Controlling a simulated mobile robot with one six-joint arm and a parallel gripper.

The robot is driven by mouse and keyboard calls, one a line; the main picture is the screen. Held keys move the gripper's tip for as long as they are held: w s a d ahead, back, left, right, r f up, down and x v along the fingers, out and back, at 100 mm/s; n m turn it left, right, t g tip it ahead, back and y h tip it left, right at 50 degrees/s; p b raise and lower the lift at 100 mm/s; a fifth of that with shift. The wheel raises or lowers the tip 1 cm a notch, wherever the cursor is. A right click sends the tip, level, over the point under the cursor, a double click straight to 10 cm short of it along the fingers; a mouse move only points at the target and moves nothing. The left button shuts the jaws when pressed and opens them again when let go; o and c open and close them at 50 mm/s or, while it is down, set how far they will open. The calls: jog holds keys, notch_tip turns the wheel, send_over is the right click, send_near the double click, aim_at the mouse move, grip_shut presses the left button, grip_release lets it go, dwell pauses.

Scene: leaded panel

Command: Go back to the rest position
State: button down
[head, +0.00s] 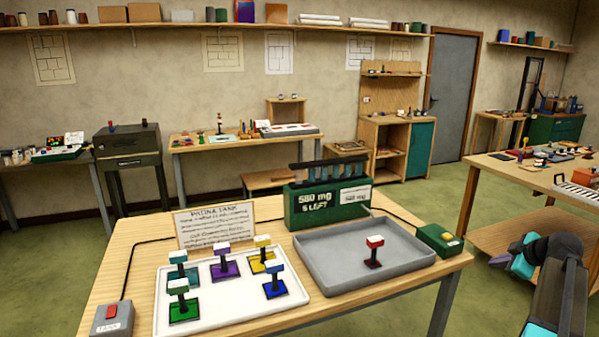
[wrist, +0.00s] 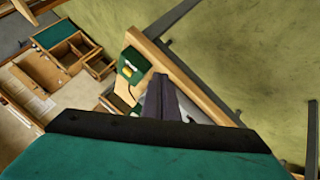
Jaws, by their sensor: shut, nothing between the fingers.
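My gripper (head: 499,261) is at the lower right of the head view, off the right side of the near table and over the floor. It is apart from everything on the table. In the wrist view my gripper's dark fingers (wrist: 161,97) are together, with nothing between them. The near wooden table (head: 135,255) holds a white tray (head: 212,318) with several coloured squares with posts. A grey tray (head: 335,285) beside it holds one red piece (head: 374,250), standing upright.
A green box (head: 308,208) reading "580 mg 5 LEFT", a patina tank sign (head: 215,222), a green box with a yellow button (head: 439,240) and a grey tank switch box (head: 112,321) stand on the near table. Another table (head: 545,192) is at right. Green floor lies between them.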

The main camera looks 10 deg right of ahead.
jog(key=w+a+f+n+g+y, duration=0.1)
jog(key=w+a+f, duration=0.2)
jog(key=a+f, duration=0.2)
jog(key=w+a+f+y, duration=0.1)
jog(key=w+a+f, duration=0.25)
jog(key=a, duration=0.25)
jog(key=s+a+f+n+g+y, duration=0.1)
jog(key=s+a+f+g, duration=0.2)
jog(key=a+f, duration=1.15)
jog(key=s+a+f+n+g+y, duration=0.1)
jog(key=s+a+f+g+y, duration=0.15)
jog(key=a+f, duration=1.15)
jog(key=s+a+f+m+g+h, duration=0.1)
jog(key=s+a+f+g, duration=0.1)
jog(key=s+a+f, duration=0.7)
jog(key=s+a+f+g+h, duration=0.1)
jog(key=s+a+f+g, duration=0.25)
jog(key=s+a, duration=0.45)
jog(key=s+d+f+m+g+h, duration=0.1)
jog(key=s+m, duration=0.4)
jog(key=s, duration=0.5)
jog(key=s+d+f+m+g+h, duration=0.1)
jog(key=s+m, duration=0.4)
jog(key=s, duration=0.5)
jog(key=shift+s+d+f+g+h, duration=0.35)
jog(key=shift+d+f+h, duration=0.2)
jog(key=shift+d+f, duration=0.4)
jog(key=shift+d+r, duration=0.1)
